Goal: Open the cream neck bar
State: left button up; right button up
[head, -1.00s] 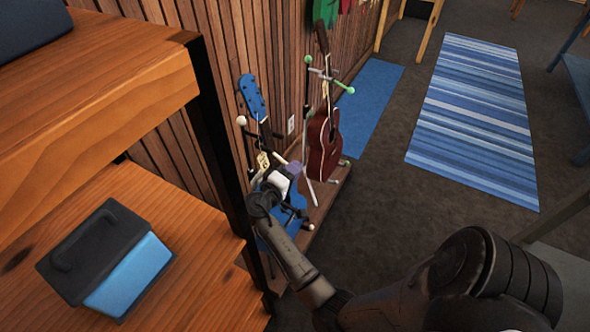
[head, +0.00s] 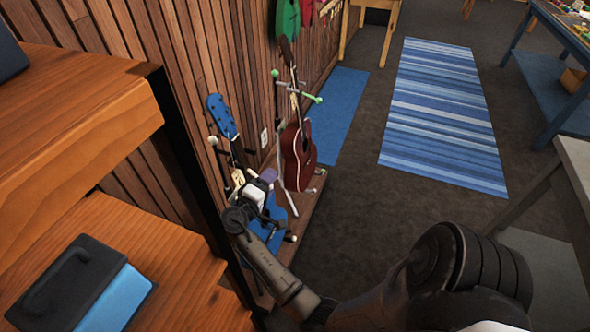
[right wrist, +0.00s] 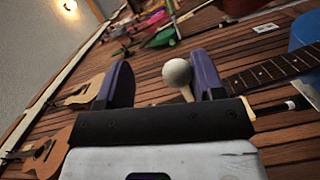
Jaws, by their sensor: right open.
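A cream ball (head: 213,140), an end of the cream neck bar, shows beside the neck of the blue ukulele (head: 222,117) in the head view. The ukulele stands against the wood wall, its body partly hidden by my right arm. My right gripper (head: 262,178), with purple fingers, is open in front of the ukulele. In the right wrist view a cream ball (right wrist: 177,72) on a short stem appears between the open fingers (right wrist: 160,82). I cannot tell whether a finger touches it. The ukulele's dark fretboard (right wrist: 262,76) is to the right. My left gripper is not in view.
A red-brown guitar (head: 298,155) stands behind, on a stand with a green-tipped bar (head: 305,92). A grey table (head: 572,165) is at right. Open floor lies between.

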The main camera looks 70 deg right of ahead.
jog(key=o, duration=0.5)
jog(key=r, duration=0.2)
jog(key=s+r+p, duration=0.1)
jog(key=r, duration=0.1)
jog(key=shift+s+d+r, duration=0.1)
jog(key=shift+s+d, duration=0.05)
jog(key=s+r+p, duration=0.2)
jog(key=s+r, duration=0.1)
jog(key=shift+s+d+r, duration=0.15)
jog(key=s, duration=0.2)
jog(key=s+d+r, duration=0.1)
jog(key=s, duration=0.1)
jog(key=s+p, duration=0.1)
jog(key=s, duration=0.1)
jog(key=shift+d+r, duration=0.25)
jog(key=shift+d, duration=0.05)
jog(key=c, duration=0.5)
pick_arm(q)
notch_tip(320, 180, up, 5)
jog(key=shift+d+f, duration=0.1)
pick_arm(e)
jog(key=shift+s+r, duration=0.25)
jog(key=shift+s, duration=0.2)
jog(key=shift+a, duration=0.15)
